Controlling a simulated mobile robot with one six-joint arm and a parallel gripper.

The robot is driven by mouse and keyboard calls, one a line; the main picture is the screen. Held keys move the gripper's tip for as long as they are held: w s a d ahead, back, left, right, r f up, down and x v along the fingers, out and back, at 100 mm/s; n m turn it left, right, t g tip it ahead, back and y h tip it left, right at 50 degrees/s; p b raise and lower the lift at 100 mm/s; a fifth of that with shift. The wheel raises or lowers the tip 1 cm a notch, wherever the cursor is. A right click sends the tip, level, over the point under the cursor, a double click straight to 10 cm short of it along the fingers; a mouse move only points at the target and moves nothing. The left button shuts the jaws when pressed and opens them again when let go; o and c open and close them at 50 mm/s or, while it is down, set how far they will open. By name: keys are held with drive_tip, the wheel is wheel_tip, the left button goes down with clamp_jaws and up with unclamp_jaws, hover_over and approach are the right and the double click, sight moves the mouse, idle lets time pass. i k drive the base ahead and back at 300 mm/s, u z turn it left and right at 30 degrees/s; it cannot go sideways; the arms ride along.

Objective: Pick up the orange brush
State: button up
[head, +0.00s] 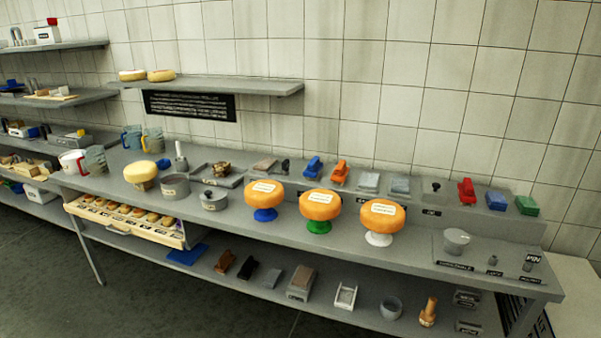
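An orange object (340,173) that looks like the brush sits on the raised back ledge of the grey counter (405,252). It is small here, so its bristles cannot be made out. A similar blue object (313,167) sits just left of it, and a pale grey block (369,182) sits just right. Orange cheese wheels on blue, green and white stands are in front of the ledge. My gripper is not in view.
A red object (466,192) and a green box (527,205) are further right on the ledge. A wall shelf (225,87) holds two cheeses. A lower shelf (318,309) holds several blocks and an orange-brown upright item (429,312). Grey floor (40,262) is clear at lower left.

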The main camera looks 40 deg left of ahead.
sight(339, 175)
drive_tip(key=u, duration=0.35)
drive_tip(key=k, duration=0.3)
drive_tip(key=u, duration=2.15)
drive_tip(key=k, duration=0.65)
drive_tip(key=z, duration=0.45)
drive_tip(key=i, duration=1.4)
drive_tip(key=u, duration=0.05)
